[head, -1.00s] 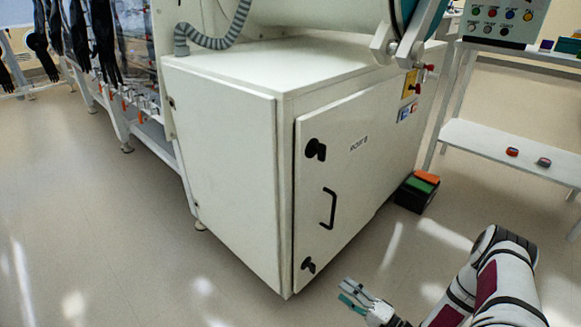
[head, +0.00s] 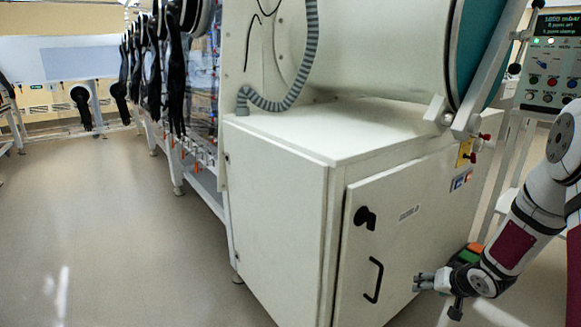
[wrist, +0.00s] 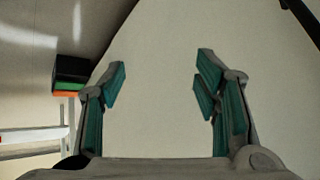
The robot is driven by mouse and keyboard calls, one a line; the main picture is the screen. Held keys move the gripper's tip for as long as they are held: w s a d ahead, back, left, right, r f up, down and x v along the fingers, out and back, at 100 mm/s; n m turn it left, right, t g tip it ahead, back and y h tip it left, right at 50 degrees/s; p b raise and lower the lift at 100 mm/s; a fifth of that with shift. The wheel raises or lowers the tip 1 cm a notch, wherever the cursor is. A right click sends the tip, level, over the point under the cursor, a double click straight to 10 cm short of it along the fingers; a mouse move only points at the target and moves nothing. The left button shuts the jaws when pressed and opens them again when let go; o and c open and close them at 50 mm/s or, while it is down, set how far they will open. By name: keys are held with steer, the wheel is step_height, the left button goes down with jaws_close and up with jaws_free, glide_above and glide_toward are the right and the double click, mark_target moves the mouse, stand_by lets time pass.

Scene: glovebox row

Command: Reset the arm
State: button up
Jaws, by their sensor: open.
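My gripper (head: 424,282) is in front of the right part of the white cabinet door in the head view, to the right of the black door handle (head: 374,280). The wrist view shows my gripper (wrist: 160,85) open, with two teal-padded fingers wide apart and nothing between them. A pale flat surface fills the view beyond the fingers. My arm comes in from the right edge of the head view.
The white cabinet (head: 275,200) stands in the middle, with a ribbed hose (head: 285,104) above it. A black box with green and orange parts (wrist: 70,76) is on the floor. A control panel (head: 551,62) is at the upper right. The floor at left (head: 110,220) is clear.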

steer(key=s+a+r+g+h, duration=0.25)
steer(key=s+r, duration=0.55)
steer(key=r, duration=0.4)
steer(key=s+a+r+g+h, duration=0.1)
steer(key=s+a+r+h, duration=0.15)
steer(key=s+r, duration=0.65)
steer(key=s+a+r+n+g+y, duration=0.1)
steer(key=s+a+r, duration=0.3)
steer(key=s, duration=0.5)
steer(key=s+a+r+n+g+y, duration=0.1)
steer(key=s+a+g+y, duration=0.1)
steer(key=s+a, duration=0.55)
steer(key=s+a+r+n+g+y, duration=0.1)
steer(key=s+a+r, duration=0.2)
steer(key=s, duration=0.7)
step_height(320, 180, up, 39)
steer(key=t+p, duration=0.4)
steer(key=p, duration=3.4)
steer(key=shift+s+a+r+n+p, duration=0.2)
steer(key=shift+s+n+p, duration=0.1)
steer(key=shift+p, duration=0.1)
steer(key=shift+w, duration=0.1)
